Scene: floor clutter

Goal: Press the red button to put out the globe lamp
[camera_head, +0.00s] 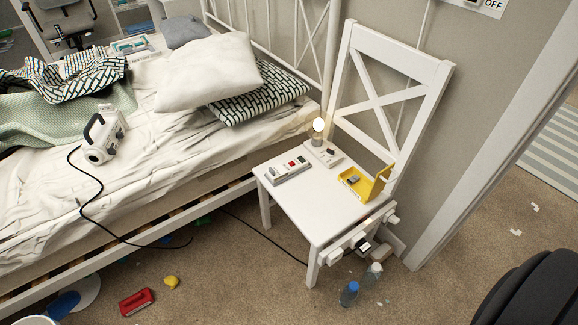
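The globe lamp (319,125) glows warm white on a small base (324,153) at the back of the white chair's seat (318,205). In front of it and to its left lies a light grey control box (290,172) on the seat. A small red button (292,164) shows on top of this box, with other small dark controls beside it. Whether the button is pressed in is too small to tell. Neither of my grippers is in view, and nothing touches the box.
A yellow open box (366,184) sits at the seat's right. Bottles (349,293) and a red object (137,301) lie around the floor. The bed (150,160) stands left; a black rounded object (530,290) is lower right.

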